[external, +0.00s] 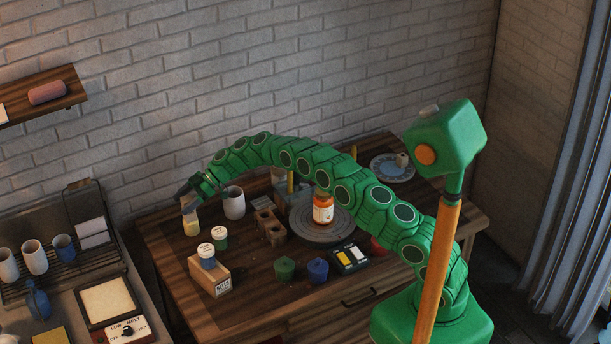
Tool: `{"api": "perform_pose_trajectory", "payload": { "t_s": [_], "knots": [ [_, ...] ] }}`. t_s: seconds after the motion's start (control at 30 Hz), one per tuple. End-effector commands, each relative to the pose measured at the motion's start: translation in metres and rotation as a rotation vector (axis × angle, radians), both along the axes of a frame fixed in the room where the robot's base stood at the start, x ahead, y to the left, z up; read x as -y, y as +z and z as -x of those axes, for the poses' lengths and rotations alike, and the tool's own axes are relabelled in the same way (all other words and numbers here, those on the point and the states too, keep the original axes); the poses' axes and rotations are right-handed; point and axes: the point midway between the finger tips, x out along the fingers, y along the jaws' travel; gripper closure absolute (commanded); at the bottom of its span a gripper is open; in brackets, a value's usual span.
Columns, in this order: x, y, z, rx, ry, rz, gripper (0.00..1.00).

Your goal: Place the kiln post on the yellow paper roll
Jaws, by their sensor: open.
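My gripper (186,191) is at the far left end of my green arm, above the table's left side. It is open and points down and left. Just below it stands a small upright column with a pale upper part (190,206) and a yellow lower part (191,228). It looks like a pale post on a yellow roll, but the picture is too small to be sure. I cannot tell whether the fingers touch the pale part. Brown blocks with holes (269,226) lie to the right, near the middle of the table.
A white cup (234,203) stands close right of the gripper. Lidded jars (207,257) and a wooden box (211,279) are in front. A grey turntable (325,235) bears an orange bottle (323,208). The wooden table (164,249) has clear room at its left edge.

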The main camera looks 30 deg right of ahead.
Motion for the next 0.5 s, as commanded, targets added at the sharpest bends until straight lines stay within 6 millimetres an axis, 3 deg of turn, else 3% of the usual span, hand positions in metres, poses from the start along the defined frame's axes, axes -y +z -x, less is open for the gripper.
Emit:
{"api": "perform_pose_trajectory", "payload": {
  "t_s": [0.5],
  "knots": [
    [0.073, 0.041, 0.0, 0.0, -0.001, -0.001, 0.28]
  ]
}}
